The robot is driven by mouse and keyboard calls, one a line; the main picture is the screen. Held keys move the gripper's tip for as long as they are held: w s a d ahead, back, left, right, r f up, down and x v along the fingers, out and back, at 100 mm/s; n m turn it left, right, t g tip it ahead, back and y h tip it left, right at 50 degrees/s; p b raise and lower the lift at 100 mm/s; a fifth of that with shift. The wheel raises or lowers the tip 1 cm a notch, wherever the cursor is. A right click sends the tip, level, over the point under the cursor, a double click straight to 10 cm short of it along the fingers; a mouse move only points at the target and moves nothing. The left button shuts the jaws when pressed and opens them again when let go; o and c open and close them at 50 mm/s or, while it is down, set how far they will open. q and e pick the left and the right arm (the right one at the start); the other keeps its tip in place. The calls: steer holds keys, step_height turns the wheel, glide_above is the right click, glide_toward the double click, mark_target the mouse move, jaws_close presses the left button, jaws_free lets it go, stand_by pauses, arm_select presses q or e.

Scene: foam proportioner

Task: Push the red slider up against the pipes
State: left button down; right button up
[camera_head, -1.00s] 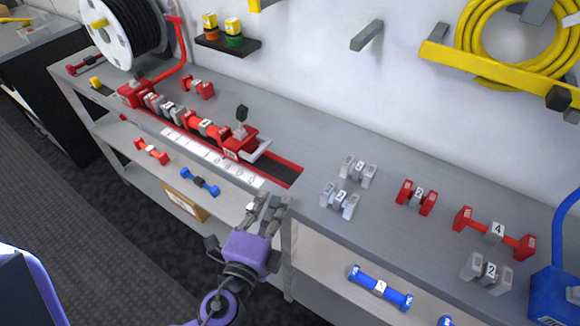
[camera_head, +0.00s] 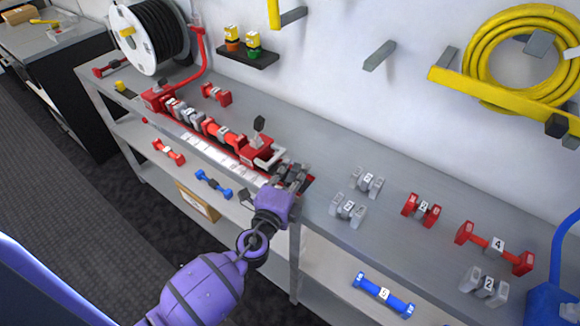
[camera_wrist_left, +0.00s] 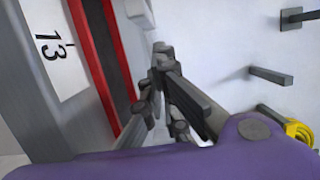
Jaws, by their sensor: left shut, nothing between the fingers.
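The red slider (camera_head: 257,153) sits on the bench rail in the head view, with a dark knob on top and a pale bracket at its right end. The pipes (camera_head: 197,121), red and grey numbered pieces in a row, lie just left of it; I cannot tell whether they touch. My left gripper (camera_head: 293,174) is shut and empty above the rail's right end, just right of the slider. In the left wrist view its fingers (camera_wrist_left: 162,75) show together beside the red-edged rail (camera_wrist_left: 108,60). The slider is not clearly visible there. My right gripper is not in view.
A white scale strip (camera_head: 205,146) runs along the bench front. A black hose reel (camera_head: 150,38) stands at the far left. Loose numbered fittings, including a red one (camera_head: 421,208), lie to the right. Lower shelves hold a blue pipe (camera_head: 383,295) and a box (camera_head: 198,201).

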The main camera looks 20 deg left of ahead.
mark_target(266, 165)
arm_select(q)
steer(key=shift+w+a, duration=0.15)
steer(key=shift+a, duration=0.35)
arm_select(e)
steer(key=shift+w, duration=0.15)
